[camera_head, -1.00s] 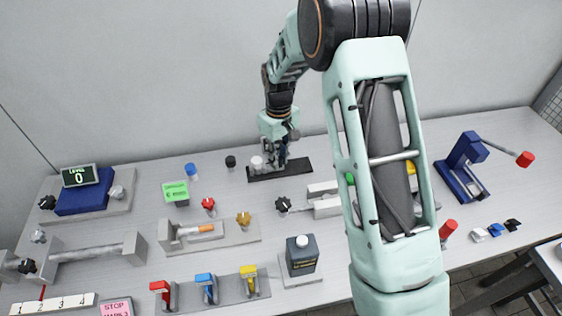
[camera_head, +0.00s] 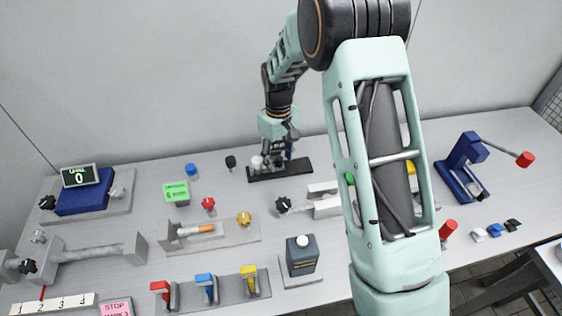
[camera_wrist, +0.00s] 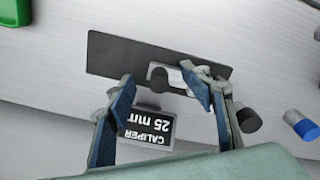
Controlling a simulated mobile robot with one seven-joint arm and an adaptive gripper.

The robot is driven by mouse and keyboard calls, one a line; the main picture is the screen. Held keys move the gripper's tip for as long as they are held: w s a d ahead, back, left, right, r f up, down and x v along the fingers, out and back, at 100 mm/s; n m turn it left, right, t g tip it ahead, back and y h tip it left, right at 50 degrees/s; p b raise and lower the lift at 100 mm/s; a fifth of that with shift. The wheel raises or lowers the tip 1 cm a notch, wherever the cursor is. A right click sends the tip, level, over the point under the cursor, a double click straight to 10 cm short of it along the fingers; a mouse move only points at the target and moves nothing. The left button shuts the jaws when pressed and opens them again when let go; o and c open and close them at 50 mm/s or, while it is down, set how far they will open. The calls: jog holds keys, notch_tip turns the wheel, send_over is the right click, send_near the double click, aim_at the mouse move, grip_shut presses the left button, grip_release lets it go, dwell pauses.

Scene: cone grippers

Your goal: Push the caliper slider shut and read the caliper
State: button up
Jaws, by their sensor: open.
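The caliper's long dark base (camera_head: 299,166) lies at the back of the table in the head view. It also shows in the wrist view (camera_wrist: 112,56), with a dark rounded piece (camera_wrist: 157,77) and pale grey parts (camera_wrist: 184,72) on it. A pale knob (camera_head: 256,163) shows at its left in the head view. The display (camera_wrist: 147,130) reads "CALIPER 25 mm", upside down in the wrist view. My gripper (camera_head: 274,163) is open over the caliper. Its blue fingers (camera_wrist: 160,82) are spread, and the right one partly covers the pale parts. Contact cannot be told.
A black knob (camera_head: 230,161) and a blue knob (camera_head: 191,170) stand left of the caliper. A black-knobbed fixture (camera_head: 284,204) stands in front. My arm hides part of the table's right side.

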jog(key=shift+r+p, duration=2.65)
jog(key=shift+r, duration=1.85)
